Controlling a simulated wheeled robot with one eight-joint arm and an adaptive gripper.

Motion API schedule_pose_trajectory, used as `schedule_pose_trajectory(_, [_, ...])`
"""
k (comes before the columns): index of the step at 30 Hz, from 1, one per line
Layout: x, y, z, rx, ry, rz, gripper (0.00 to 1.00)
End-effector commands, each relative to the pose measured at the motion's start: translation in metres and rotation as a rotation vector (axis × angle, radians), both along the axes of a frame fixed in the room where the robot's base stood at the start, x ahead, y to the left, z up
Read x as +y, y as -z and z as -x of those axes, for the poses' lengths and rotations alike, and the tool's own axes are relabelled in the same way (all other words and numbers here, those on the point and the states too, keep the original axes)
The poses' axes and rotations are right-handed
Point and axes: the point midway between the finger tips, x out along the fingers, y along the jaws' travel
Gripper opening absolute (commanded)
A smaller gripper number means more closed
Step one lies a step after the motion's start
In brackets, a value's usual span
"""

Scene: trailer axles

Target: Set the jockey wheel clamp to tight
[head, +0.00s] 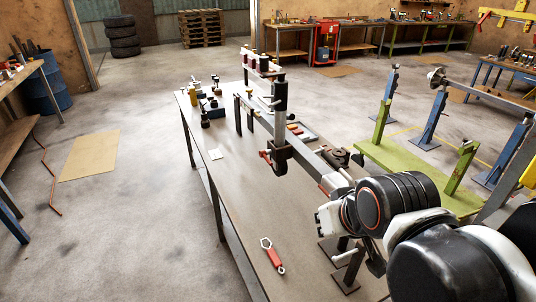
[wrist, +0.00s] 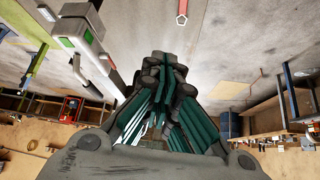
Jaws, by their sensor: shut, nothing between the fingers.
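The jockey wheel clamp (head: 278,153) sits on the drawbar in the middle of the head view, around a dark upright tube (head: 280,97). A red handle (head: 265,156) sticks out on its left side. I cannot tell from the handle how tight the clamp is. My gripper (wrist: 166,62) shows in the wrist view with its dark fingers together and nothing between them. In the head view my arm comes in from the lower right, and its end is to the right of and nearer than the clamp, apart from it. The fingers cannot be made out there.
The drawbar (head: 312,162) runs over the grey bench (head: 235,190). A green frame (head: 405,172) with blue posts is on the right.

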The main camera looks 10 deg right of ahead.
Motion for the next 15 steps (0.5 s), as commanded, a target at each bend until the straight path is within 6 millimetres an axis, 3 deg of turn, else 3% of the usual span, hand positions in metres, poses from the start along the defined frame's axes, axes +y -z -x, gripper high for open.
schedule_pose_trajectory(6, [0.004,-0.026,-0.040,-0.005,-0.026,-0.026,0.00])
schedule_pose_trajectory(15, [0.007,-0.050,-0.102,-0.018,-0.067,-0.065,0.00])
